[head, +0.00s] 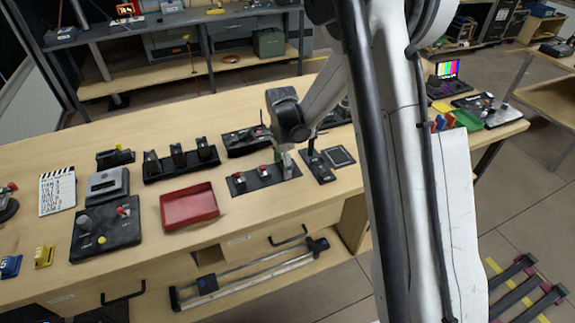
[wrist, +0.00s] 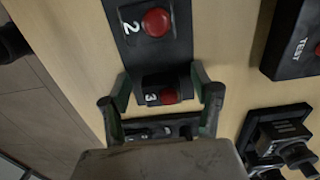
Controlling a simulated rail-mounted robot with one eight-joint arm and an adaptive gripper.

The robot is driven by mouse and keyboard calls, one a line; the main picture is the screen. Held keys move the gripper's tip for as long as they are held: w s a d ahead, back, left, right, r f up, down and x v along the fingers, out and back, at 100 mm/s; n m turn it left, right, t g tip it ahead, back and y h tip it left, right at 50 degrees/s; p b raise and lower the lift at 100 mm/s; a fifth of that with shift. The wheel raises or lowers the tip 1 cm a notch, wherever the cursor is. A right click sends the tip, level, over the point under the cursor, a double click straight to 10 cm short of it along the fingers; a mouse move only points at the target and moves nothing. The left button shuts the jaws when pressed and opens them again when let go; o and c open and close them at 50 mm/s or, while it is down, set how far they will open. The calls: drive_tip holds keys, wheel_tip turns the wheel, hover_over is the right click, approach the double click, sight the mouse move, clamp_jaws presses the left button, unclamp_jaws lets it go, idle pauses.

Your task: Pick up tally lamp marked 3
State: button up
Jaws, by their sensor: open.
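The tally lamp marked 3 (wrist: 168,96) is a black block with a red button and a white 3. In the wrist view it sits on a black strip, between the fingers of my gripper (wrist: 163,92). The gripper is open, one finger on each side; I cannot tell whether either touches the lamp. The lamp marked 2 (wrist: 155,22), also with a red button, is farther along the strip. In the head view my gripper (head: 287,165) is down over the right end of the black strip (head: 250,185) and hides lamp 3. Two red-topped lamps show to its left.
A red tray (head: 188,205) lies left of the strip. Behind it is a black rack with upright blocks (head: 178,157). A black panel (head: 317,167) is close to the right of my gripper. A box marked TEST (wrist: 297,50) is near in the wrist view.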

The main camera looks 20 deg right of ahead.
drive_tip(key=shift+f, duration=0.15)
drive_tip(key=c, duration=1.2)
drive_tip(key=shift+c, duration=0.3)
